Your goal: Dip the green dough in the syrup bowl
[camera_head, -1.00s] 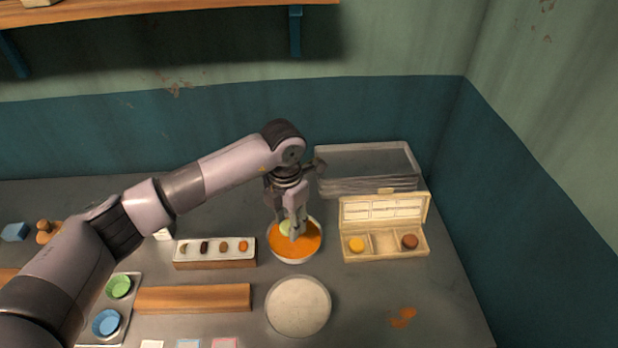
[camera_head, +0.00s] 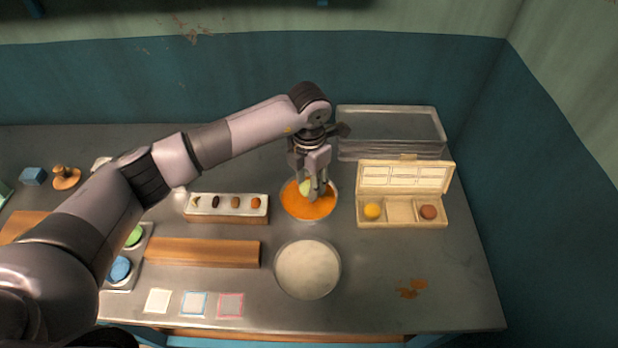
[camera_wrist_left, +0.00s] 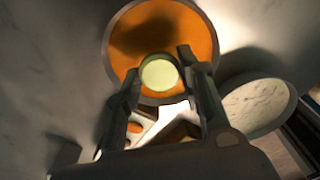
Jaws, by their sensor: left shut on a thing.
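The syrup bowl (camera_head: 318,211) is a round bowl of orange syrup near the middle of the table. It also shows at the top of the left wrist view (camera_wrist_left: 201,35). My left gripper (camera_head: 316,193) points down over the bowl and is shut on the pale green dough (camera_head: 306,187). In the left wrist view the round dough (camera_wrist_left: 159,74) sits between the two fingertips (camera_wrist_left: 158,72), in front of the syrup. I cannot tell whether the dough touches the syrup. My right gripper is not in view.
A white powder bowl (camera_head: 307,269) stands in front of the syrup bowl. A wooden box (camera_head: 403,222) with yellow and brown pieces is at right, before clear stacked trays (camera_head: 390,124). A tray of small pieces (camera_head: 228,208) and a wooden bar (camera_head: 202,252) lie left.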

